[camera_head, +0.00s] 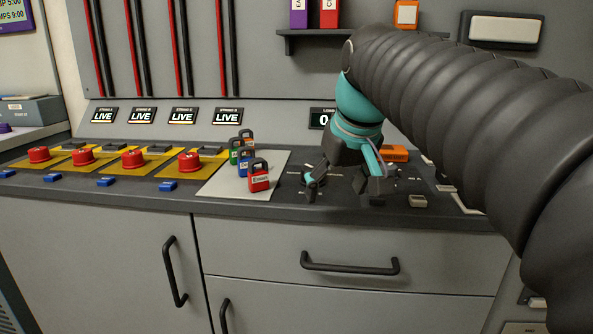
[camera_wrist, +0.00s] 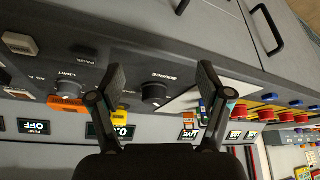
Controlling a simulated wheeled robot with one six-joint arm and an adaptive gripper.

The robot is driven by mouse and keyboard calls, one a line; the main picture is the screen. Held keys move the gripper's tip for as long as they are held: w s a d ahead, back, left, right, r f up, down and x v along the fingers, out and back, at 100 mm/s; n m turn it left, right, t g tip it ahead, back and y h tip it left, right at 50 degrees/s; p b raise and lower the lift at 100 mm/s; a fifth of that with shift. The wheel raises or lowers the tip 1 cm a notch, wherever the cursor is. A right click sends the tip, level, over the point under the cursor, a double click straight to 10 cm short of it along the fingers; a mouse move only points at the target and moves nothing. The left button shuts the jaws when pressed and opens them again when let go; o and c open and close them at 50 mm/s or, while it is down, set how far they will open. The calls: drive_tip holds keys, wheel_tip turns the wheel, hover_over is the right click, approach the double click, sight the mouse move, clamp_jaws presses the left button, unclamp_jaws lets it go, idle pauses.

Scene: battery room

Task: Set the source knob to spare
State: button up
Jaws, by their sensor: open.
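The source knob (camera_wrist: 154,93) is a round dark knob on the dark console top, with the word SOURCE printed beside it, upside down in the wrist view. Its pointer direction and position labels are too small to read. My gripper (camera_wrist: 161,78) is open, with one finger on each side of the knob in that view. The fingers look apart from the knob and nothing is between them. In the head view my gripper (camera_head: 343,190) points down over the console, and I cannot make out the source knob clearly there.
A limit knob (camera_wrist: 69,86) sits beside the source knob. Several padlocks, including a red one (camera_head: 259,176), stand on a pale plate (camera_head: 225,184). Red buttons (camera_head: 133,159) on yellow bases line the left. An orange block (camera_head: 394,153) lies behind my gripper.

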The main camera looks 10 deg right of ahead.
drive_tip(key=n, duration=0.2)
approach(312, 168)
drive_tip(key=shift+g+y, duration=0.3)
drive_tip(key=b+x, duration=0.1)
drive_tip(key=x, duration=0.2)
drive_tip(key=b+x, duration=0.1)
drive_tip(key=x, duration=0.3)
drive_tip(key=b+x, duration=0.2)
drive_tip(key=x, duration=0.1)
drive_tip(key=shift+w+d, duration=0.3)
drive_tip(key=shift+w, duration=0.1)
drive_tip(key=c, duration=1.2)
drive_tip(key=shift+o, duration=0.2)
